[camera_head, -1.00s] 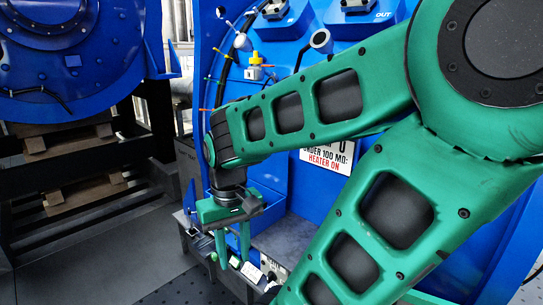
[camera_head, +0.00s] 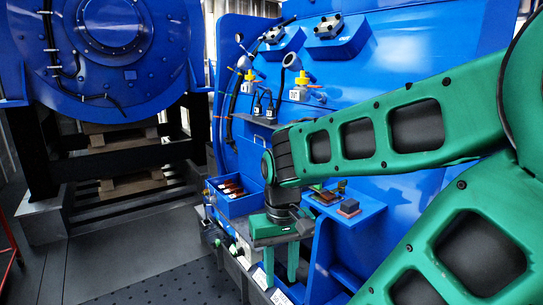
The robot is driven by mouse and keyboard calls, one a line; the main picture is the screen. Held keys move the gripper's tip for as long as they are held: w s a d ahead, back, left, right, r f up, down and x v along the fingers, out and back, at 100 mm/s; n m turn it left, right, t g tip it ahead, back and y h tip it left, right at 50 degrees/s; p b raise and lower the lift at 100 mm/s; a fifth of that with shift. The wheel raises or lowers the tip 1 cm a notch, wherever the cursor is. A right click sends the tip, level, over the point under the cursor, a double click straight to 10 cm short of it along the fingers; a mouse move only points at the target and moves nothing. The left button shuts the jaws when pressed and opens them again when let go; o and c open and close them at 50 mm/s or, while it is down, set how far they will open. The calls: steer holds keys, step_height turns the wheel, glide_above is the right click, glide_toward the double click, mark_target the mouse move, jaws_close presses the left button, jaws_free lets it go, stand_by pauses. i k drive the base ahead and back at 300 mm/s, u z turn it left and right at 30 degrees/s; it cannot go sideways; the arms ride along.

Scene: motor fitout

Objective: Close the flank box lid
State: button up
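My gripper (camera_head: 281,277) points down in front of the large blue machine. Its two green fingers are apart, with nothing visible between them. An open-topped blue box (camera_head: 240,207) with brown-handled items inside sits just left of the gripper, on the machine's flank. A blue upright panel (camera_head: 322,247) stands just right of the fingers; I cannot tell whether it is the flank box lid. The flank box itself cannot be made out with certainty. My gripper and forearm hide part of the machine's lower side.
A blue shelf (camera_head: 371,208) with small parts stands out right of my wrist. Bottles (camera_head: 248,82) and cables are on the machine's face. A ledge with white labels (camera_head: 262,279) runs below. Another blue machine (camera_head: 110,50) stands at the left. The floor (camera_head: 160,275) between is clear.

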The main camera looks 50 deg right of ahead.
mark_target(250, 154)
steer(key=k, duration=0.4)
steer(key=u, duration=1.25)
steer(key=i, duration=1.95)
steer(key=z, duration=2.9)
steer(key=i, duration=0.2)
steer(key=z, duration=0.4)
